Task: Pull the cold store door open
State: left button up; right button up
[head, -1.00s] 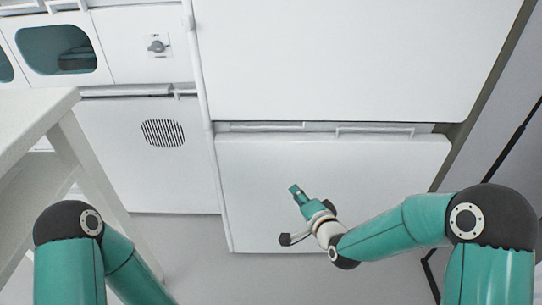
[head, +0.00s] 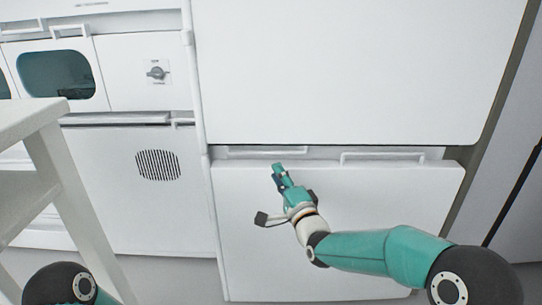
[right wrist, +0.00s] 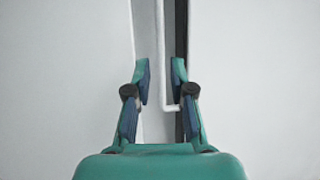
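A large white upper door panel (head: 360,65) sits above a white lower panel (head: 390,210) in the head view. Both look shut. Two white bar handles lie in the recess between them: a left one (head: 262,150) and a right one (head: 395,156). Which panel is the cold store door, I cannot tell. My right gripper (head: 278,168) is in front of the lower panel's top edge, just below the left bar. In the right wrist view its fingers (right wrist: 161,75) are open, with a white bar handle (right wrist: 161,45) showing between them. Contact cannot be told. My left gripper is out of view.
A white stand or table (head: 40,120) is at the left edge. Behind it is a white cabinet with a dark window (head: 57,75), a knob (head: 157,72) and a round vent (head: 158,165). A grey wall (head: 500,150) borders the right side.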

aim_at(266, 153)
jog(key=x, duration=0.9)
jog(key=shift+w+b, duration=0.25)
jog(key=shift+b, duration=0.05)
grip_shut()
